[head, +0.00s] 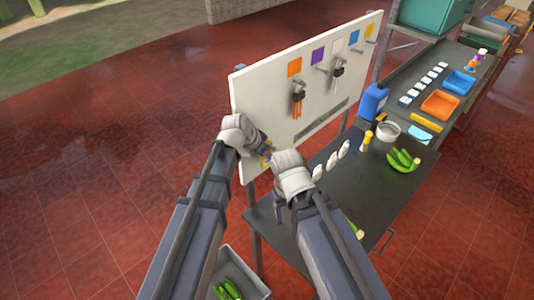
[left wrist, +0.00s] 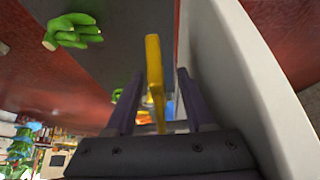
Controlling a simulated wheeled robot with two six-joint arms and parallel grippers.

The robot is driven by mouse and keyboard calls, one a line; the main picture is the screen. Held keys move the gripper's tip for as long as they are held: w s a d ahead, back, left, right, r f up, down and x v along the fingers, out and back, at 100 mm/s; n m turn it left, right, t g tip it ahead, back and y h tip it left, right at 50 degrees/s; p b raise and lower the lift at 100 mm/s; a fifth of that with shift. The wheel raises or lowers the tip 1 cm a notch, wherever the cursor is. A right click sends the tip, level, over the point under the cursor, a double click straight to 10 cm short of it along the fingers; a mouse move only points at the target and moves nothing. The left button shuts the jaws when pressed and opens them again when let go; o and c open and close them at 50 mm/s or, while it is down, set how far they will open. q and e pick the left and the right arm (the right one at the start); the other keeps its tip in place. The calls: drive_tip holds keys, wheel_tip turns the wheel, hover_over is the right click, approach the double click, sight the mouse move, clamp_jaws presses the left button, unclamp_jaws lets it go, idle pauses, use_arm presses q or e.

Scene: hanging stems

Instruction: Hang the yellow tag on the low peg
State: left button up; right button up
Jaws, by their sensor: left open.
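The white peg board (head: 262,100) stands upright in the middle of the head view. My left gripper (head: 266,146) is at its lower left part, close to the board face. A small piece of the yellow tag (head: 266,161) shows just below it. In the left wrist view the yellow tag (left wrist: 154,70) stands between the two fingers of my left gripper (left wrist: 158,103), which are open with a gap on each side. My right gripper (head: 274,164) is close beside the left one; its jaws are not clear. The low peg is not visible; my grippers cover that part of the board.
Orange, purple, white, blue and yellow squares mark the board's top, with keys (head: 297,98) hanging below. A grey crate (head: 258,287) stands below.

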use_arm(q)
drive_tip(key=p+v, duration=0.5)
drive_tip(key=v, duration=0.1)
drive_tip(key=shift+r, duration=0.3)
drive_tip(key=shift+s+a, duration=0.1)
drive_tip(key=shift+a, duration=0.05)
drive_tip(key=s+a+f+n+g+y+b, duration=0.1)
drive_tip(key=s+f+n+g+y+b, duration=0.1)
drive_tip(key=s+f+b, duration=0.7)
drive_tip(key=s+a+f+n+g+y+b, duration=0.1)
drive_tip(key=s+f+n+g+y+b, duration=0.1)
drive_tip(key=s+f+b, duration=0.7)
wheel_tip(320, 180, down, 9)
drive_tip(key=n+y+b, duration=0.1)
drive_tip(key=b, duration=0.5)
drive_tip(key=shift+s+f+g+y, duration=0.2)
drive_tip(key=shift+s+g+y, duration=0.1)
drive_tip(key=shift+s, duration=0.05)
